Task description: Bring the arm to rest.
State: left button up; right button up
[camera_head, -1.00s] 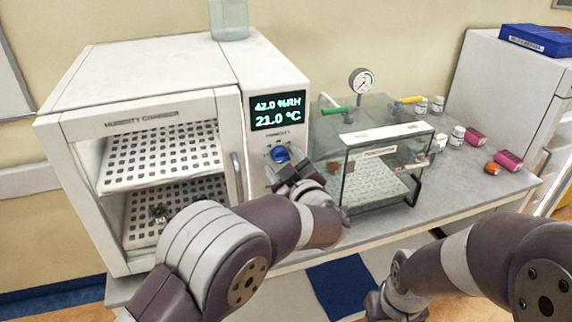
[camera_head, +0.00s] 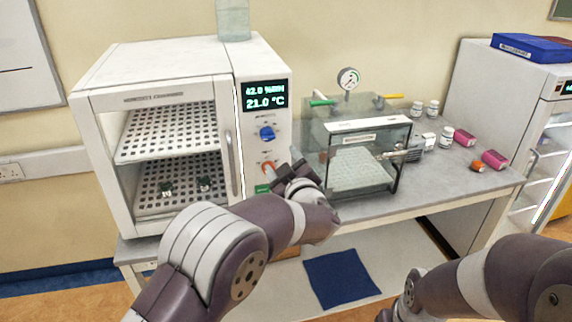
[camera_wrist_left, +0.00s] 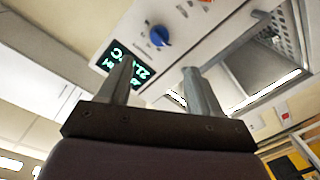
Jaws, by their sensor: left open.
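My left arm reaches in from the left in the head view. Its gripper (camera_head: 287,172) is in front of the humidity chamber's control panel, below the blue knob (camera_head: 266,133). In the left wrist view the gripper (camera_wrist_left: 158,82) shows two fingers apart with nothing between them; it is open and empty. The blue knob also shows in the left wrist view (camera_wrist_left: 160,36), beyond the fingers. My right arm (camera_head: 480,285) is at the lower right of the head view; its fingertips are not visible.
The humidity chamber (camera_head: 160,65) shows perforated shelves with small dark items on the lower one. A glass vacuum box (camera_head: 370,125) with a gauge stands right of my left gripper. A white fridge (camera_head: 520,85) is at the right.

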pick_arm(q)
jog(key=s+d+f+m+g+h, duration=0.3)
jog(key=d+f+m+h, duration=0.35)
jog(key=f, duration=0.25)
jog(key=s+a+f+m+g+h, duration=0.1)
jog(key=s+f+m+g+h, duration=0.15)
jog(key=s+f+g, duration=0.35)
jog(key=s+a+f+m+g+y, duration=0.1)
jog(key=s+a+g, duration=0.5)
jog(key=s+a, duration=1.4)
jog(key=s+m+y, duration=0.1)
jog(key=s+y, duration=0.1)
jog(key=s, duration=0.1)
jog(key=shift+s+f, duration=0.25)
jog(key=shift+s, duration=0.15)
jog(key=shift+a, duration=0.15)
